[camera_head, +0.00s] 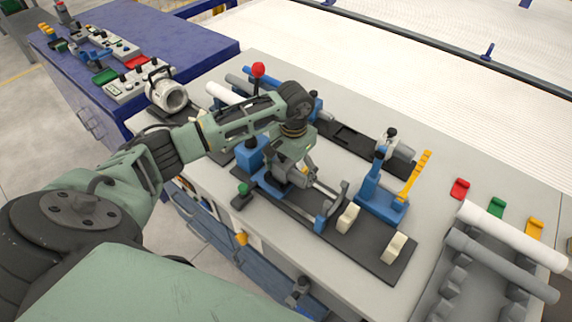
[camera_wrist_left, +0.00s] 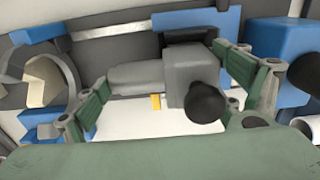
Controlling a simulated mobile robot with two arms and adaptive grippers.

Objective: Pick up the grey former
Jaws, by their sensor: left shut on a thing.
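The grey former (camera_wrist_left: 190,82) is a grey block with a rounded grey end and a dark round knob, seen between the fingers in the left wrist view. My left gripper (camera_wrist_left: 165,72) is closed around it, one green finger at each end. In the head view, my left gripper (camera_head: 292,172) points down over the blue and black bench fixture (camera_head: 272,192), and the former is partly hidden under it. The former appears to be still at the fixture; I cannot tell whether it is lifted. My right gripper is not in view.
A blue clamp with a yellow handle (camera_head: 416,176) stands right of the gripper. Cream blocks (camera_head: 394,247) sit on the fixture's near end. A red-knobbed lever (camera_head: 259,70) rises behind. White and grey pipes (camera_head: 500,265) lie on a rack at right.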

